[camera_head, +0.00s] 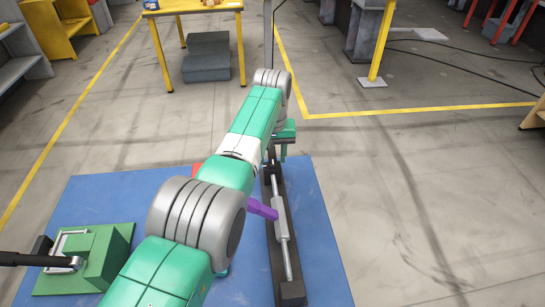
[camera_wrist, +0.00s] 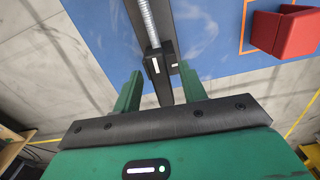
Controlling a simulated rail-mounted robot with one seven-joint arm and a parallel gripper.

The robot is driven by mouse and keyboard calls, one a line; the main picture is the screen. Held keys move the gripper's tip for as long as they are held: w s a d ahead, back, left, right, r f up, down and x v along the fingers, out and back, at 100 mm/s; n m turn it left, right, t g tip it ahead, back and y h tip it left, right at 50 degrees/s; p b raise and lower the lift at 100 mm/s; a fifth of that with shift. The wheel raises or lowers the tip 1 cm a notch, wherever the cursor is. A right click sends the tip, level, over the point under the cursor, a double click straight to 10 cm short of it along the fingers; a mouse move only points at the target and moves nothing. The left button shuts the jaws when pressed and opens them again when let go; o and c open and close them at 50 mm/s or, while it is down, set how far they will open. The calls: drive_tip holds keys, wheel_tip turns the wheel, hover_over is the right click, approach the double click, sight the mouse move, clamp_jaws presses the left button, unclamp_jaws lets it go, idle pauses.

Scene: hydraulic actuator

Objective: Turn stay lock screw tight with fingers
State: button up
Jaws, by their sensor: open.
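A long dark actuator fixture (camera_head: 270,240) lies on the blue mat with a silver rod (camera_head: 286,250) along it. A purple part (camera_head: 262,209) sticks out from its left side, partly behind my arm. I cannot pick out the stay lock screw for certain. My gripper (camera_wrist: 160,90) is open, its two green fingers apart over the fixture's end. Between and beyond the fingers, the wrist view shows a black block (camera_wrist: 155,65) with a light mark and a ridged metal rod (camera_wrist: 147,22). I see nothing held. In the head view my arm hides much of the gripper.
A red bin (camera_wrist: 285,33) sits on the mat beside the fixture. A green block (camera_head: 105,262) with a metal piece and black bar is at the left. The blue mat (camera_head: 325,250) is clear at the right. A yellow table (camera_head: 190,8) stands behind.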

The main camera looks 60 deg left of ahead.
clamp_jaws()
